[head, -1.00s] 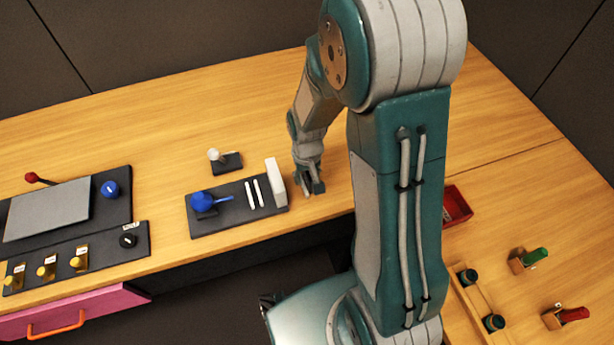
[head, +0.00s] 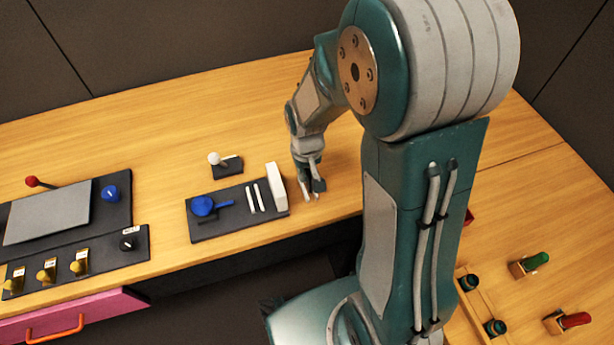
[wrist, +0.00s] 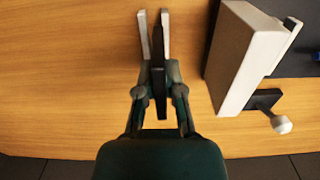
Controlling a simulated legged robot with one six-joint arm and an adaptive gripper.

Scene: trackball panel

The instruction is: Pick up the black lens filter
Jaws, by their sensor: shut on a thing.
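My gripper (wrist: 155,40) points down at the wooden table in the wrist view. Its two pale fingers are shut on the black lens filter (wrist: 159,85), which shows edge-on as a thin dark strip between and below the fingertips. In the head view my gripper (head: 312,192) is just right of the dark panel, and a small dark piece, the black lens filter (head: 320,186), shows at its fingers. Its round face is not visible.
A dark panel (head: 232,226) with a blue knob and an upright white block (head: 276,187) stands close left of my gripper. A white-knobbed lever (head: 226,164) is behind it. Coloured-handled pieces lie at right.

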